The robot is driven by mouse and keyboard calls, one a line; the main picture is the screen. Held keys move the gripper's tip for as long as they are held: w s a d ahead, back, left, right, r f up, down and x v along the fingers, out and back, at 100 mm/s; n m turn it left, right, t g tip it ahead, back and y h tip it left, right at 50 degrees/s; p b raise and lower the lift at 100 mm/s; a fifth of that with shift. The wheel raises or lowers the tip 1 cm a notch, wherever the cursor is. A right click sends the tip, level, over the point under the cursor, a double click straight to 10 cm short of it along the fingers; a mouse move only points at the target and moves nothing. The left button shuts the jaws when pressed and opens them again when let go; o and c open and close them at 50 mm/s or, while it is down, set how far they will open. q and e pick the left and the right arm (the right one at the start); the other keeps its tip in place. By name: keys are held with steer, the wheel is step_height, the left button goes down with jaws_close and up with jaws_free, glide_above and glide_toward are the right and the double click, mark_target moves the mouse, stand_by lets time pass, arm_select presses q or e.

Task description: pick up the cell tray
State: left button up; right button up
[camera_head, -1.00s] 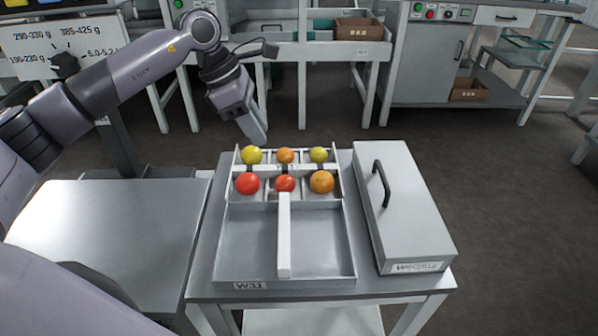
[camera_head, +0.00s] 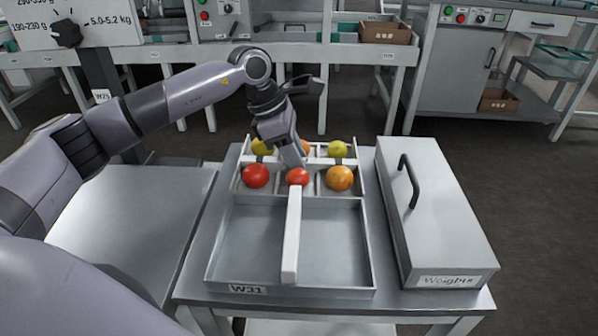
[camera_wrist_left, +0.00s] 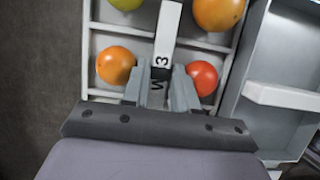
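The cell tray (camera_head: 352,189) is white, with two rows of cells holding red, orange and yellow tomatoes. My left gripper (camera_head: 299,161) points down at the middle of the cell tray, among the tomatoes. In the left wrist view, its two fingers (camera_wrist_left: 163,82) stand apart, on either side of a white central bar (camera_wrist_left: 167,35) with a partly hidden label. Whether the fingers touch the bar cannot be told. They partly hide the orange tomato at the back. My right gripper is not in view.
A long white bar (camera_head: 292,235) runs down the grey tray's front part. A grey box with a black handle (camera_head: 446,232) stands close on the right. A bare metal table (camera_head: 135,220) lies to the left. Benches (camera_head: 345,55) stand behind.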

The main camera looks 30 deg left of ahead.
arm_select(q)
steer(key=shift+f, duration=0.1)
jaws_close()
